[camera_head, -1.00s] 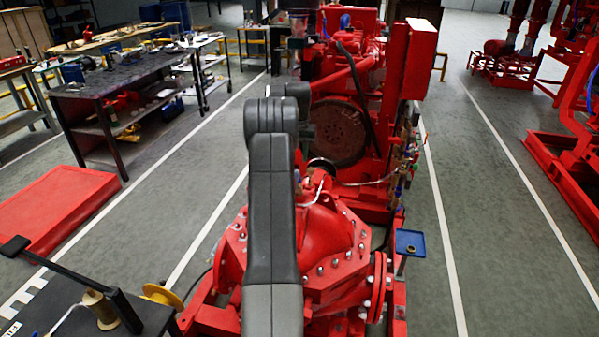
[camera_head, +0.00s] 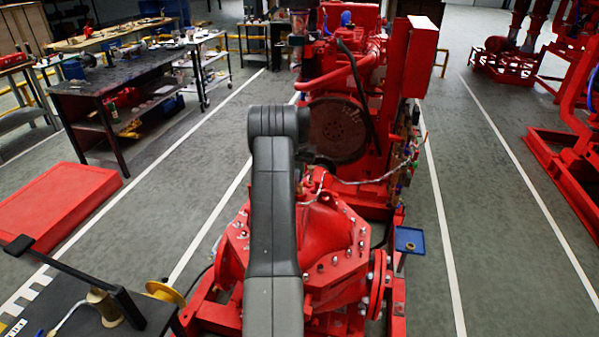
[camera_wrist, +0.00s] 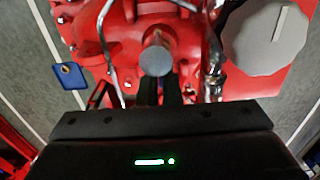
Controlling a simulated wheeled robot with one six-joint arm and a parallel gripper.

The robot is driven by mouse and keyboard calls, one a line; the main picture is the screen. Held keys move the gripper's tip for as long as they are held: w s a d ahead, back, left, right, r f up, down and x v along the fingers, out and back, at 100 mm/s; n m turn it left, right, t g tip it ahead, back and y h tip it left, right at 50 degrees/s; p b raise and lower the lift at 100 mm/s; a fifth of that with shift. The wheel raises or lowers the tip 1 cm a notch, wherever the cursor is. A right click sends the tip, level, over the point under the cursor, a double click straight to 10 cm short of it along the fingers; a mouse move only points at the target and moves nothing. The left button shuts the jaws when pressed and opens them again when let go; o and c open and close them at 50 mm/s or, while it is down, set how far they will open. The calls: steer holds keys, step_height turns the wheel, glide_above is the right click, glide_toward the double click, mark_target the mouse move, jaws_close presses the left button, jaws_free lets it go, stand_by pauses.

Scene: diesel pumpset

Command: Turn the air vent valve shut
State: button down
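In the wrist view the dark fingers of my gripper (camera_wrist: 160,92) point at a small round grey knob (camera_wrist: 156,61) on a short stem above the red pump casing (camera_wrist: 120,45). The fingertips lie just below the knob in the picture; I cannot tell whether they touch it. I cannot tell for sure which part is the air vent valve. A larger grey scalloped knob (camera_wrist: 265,38) is at the upper right, apart from the fingers. In the head view my arm covers my gripper and most of the area above the red pump (camera_head: 335,240).
Silvery pipes (camera_wrist: 105,40) and a fitting (camera_wrist: 213,75) stand close on both sides of the fingers. A small blue tray (camera_head: 409,240) is right of the pump, and the red engine (camera_head: 345,75) stands behind.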

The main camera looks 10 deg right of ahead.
stand_by(0.4)
steer(key=m+b, duration=0.1)
steer(key=m, duration=0.4)
steer(key=m+b, duration=0.1)
steer(key=m, duration=0.8)
steer(key=shift+r+m, duration=0.1)
steer(key=shift+m, duration=1.8)
steer(key=c, duration=1.6)
jaws_free()
steer(key=shift+b, duration=0.3)
